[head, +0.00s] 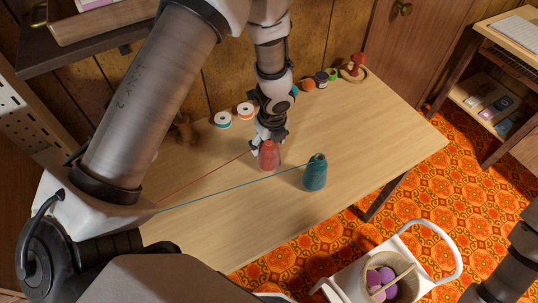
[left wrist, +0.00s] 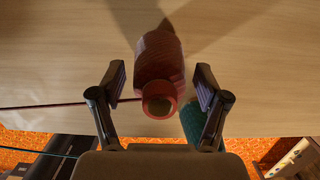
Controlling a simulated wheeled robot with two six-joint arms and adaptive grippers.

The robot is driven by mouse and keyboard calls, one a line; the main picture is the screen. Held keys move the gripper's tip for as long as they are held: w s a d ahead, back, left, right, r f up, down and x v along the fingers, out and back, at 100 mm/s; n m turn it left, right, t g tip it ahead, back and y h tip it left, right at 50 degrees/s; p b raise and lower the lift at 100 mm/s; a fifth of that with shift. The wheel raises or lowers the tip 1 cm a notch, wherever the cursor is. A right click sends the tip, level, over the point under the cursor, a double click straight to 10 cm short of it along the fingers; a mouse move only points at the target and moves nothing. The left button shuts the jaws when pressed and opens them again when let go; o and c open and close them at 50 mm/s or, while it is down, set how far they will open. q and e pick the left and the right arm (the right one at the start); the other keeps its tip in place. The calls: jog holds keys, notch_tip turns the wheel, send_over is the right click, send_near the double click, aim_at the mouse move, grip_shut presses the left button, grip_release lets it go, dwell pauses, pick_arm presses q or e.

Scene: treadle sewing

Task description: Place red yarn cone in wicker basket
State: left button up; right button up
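The red yarn cone (head: 269,157) stands on the wooden table, with a red thread running off to the left. My left gripper (head: 268,137) is at the cone. In the left wrist view its fingers (left wrist: 161,82) are spread on either side of the red cone (left wrist: 160,62), with a gap on each side. The wicker basket (head: 411,287) is at the bottom right on a white seat and holds purple yarn balls and needles. My right gripper is out of view; only part of that arm shows at the right edge.
A teal yarn cone (head: 315,174) stands just right of the red one, its thread (head: 235,192) crossing the table (head: 375,130) leftward. Several spools (head: 223,119) and a pincushion stand (head: 354,69) line the back. The table's right side is clear.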

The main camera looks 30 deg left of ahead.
pick_arm(q)
jog(key=c, duration=1.1)
notch_tip(320, 180, up, 9)
jog(key=p, duration=0.3)
jog(key=shift+r, duration=0.55)
jog(key=shift+s+f, duration=0.1)
jog(key=shift+f, duration=0.1)
jog(key=shift+w+d+f, duration=0.1)
jog(key=shift+d+f, duration=0.1)
jog(key=shift+f, duration=0.3)
jog(key=shift+w+d+f, duration=0.1)
jog(key=shift+d+f, duration=0.1)
jog(key=shift+f, duration=0.25)
jog(key=shift+w+d+f+n, duration=0.2)
jog(key=shift+d+n, duration=0.05)
jog(key=shift+n, duration=0.65)
jog(key=d+n+g, duration=0.1)
jog(key=n, duration=0.6)
jog(key=d+n+g+h, duration=0.1)
jog(key=d+n, duration=0.1)
jog(key=n, duration=0.5)
jog(key=d+n, duration=0.2)
jog(key=n, duration=0.6)
jog(key=shift+w+d+g+h, duration=0.25)
jog(key=shift+w+g+h, duration=0.05)
jog(key=shift+w+g, duration=0.1)
